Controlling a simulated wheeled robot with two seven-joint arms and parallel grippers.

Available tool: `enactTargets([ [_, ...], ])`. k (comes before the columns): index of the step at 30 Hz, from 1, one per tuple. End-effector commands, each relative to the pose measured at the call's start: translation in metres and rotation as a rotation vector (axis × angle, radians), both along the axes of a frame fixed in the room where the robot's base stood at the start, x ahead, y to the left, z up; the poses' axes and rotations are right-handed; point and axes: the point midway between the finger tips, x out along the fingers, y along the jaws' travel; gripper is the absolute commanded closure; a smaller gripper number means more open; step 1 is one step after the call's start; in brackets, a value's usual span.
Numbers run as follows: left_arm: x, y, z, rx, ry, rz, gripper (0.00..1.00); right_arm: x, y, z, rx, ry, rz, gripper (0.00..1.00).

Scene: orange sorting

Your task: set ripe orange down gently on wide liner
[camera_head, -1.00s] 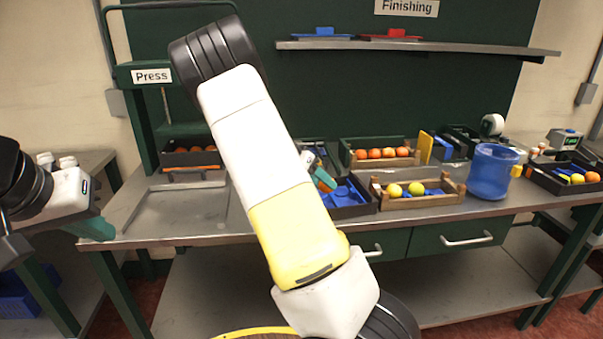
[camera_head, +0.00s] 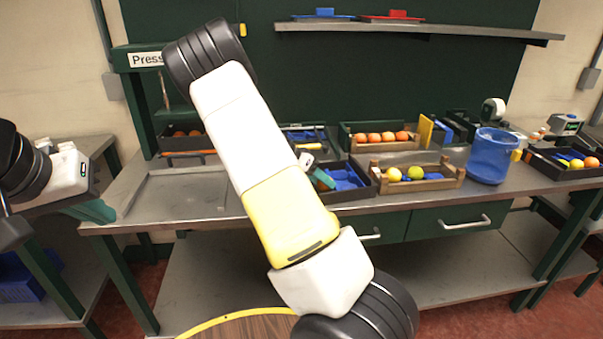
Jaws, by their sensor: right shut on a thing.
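My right gripper (camera_head: 321,179) is at the left side of a dark tray (camera_head: 362,208) with a blue liner (camera_head: 347,177). Its teal finger points down towards the tray. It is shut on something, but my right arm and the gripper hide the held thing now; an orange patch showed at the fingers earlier. I cannot tell whether the held thing touches the liner. My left gripper (camera_head: 92,210) is at the left end of the bench, away from the trays; I cannot tell its opening.
A wooden crate (camera_head: 420,186) with yellow and green fruit stands right of the tray. A crate of oranges (camera_head: 380,137) is behind. A blue bucket (camera_head: 488,158) and another fruit tray (camera_head: 560,163) are further right. A flat metal tray (camera_head: 180,193) lies empty on the left.

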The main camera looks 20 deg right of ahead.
Motion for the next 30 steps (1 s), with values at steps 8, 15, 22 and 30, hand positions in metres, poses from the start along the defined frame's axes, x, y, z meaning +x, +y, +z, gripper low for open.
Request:
enactTargets([
  [8,0.0000,0.0000,0.0000,0.000,0.000,0.000,1.00,0.0000,-0.0001,0.0004,0.000,0.000,0.000,1.00],
  [15,0.0000,0.0000,0.0000,0.000,0.000,0.000,1.00,-0.0001,-0.0002,0.0000,0.000,0.000,0.000,1.00],
  [22,0.0000,0.0000,0.0000,0.000,0.000,0.000,1.00,-0.0001,-0.0002,-0.0028,0.000,0.001,-0.001,1.00],
  [30,0.0000,0.0000,0.0000,0.000,0.000,0.000,1.00,0.0000,-0.0001,-0.0069,0.000,0.001,-0.001,1.00],
])
